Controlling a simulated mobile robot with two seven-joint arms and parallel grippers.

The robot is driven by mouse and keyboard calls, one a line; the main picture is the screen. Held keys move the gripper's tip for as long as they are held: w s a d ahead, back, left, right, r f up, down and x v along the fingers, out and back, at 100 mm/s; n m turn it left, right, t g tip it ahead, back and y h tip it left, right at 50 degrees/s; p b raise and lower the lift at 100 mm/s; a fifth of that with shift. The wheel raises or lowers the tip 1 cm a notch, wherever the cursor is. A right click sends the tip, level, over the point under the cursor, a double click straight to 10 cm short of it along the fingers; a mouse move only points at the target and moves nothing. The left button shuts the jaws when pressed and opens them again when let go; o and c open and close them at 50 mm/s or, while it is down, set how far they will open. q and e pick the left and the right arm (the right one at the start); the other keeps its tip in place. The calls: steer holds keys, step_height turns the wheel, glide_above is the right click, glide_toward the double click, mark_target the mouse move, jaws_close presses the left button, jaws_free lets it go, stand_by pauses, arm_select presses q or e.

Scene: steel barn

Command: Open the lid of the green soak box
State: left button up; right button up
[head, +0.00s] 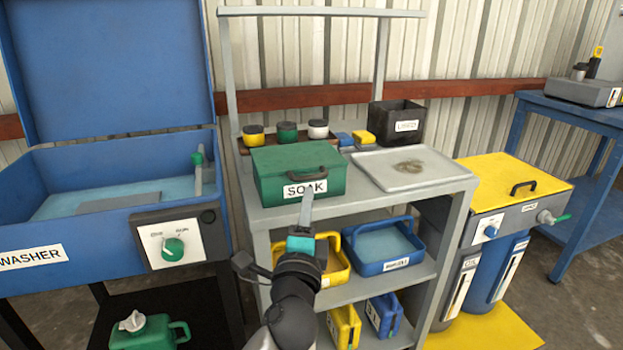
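The green soak box (271,184) stands on the top shelf of the grey workbench, at the left end. Its green lid (290,157) is shut, and a dark curved handle (308,174) shows at the front above the white SOAK label. My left gripper (307,196) reaches up from below to the front of the box, its grey fingertip in front of the label. I see the fingers edge-on, so their opening is hidden, and I cannot tell whether they touch the box. My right gripper is out of view.
A grey tray (450,173) with a small tan item is right of the box. Several small pots stand behind it, with a black bin (388,128) at back right. The blue washer (90,222), lid raised, is on the left; a yellow-topped unit (505,180) is on the right.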

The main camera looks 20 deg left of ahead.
mark_target(312, 179)
arm_select(q)
steer(key=b+x, duration=0.1)
steer(key=x, duration=0.7)
steer(key=shift+w, duration=0.15)
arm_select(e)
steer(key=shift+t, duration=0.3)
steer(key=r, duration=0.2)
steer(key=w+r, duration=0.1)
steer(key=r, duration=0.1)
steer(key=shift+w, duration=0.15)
arm_select(q)
jaws_close()
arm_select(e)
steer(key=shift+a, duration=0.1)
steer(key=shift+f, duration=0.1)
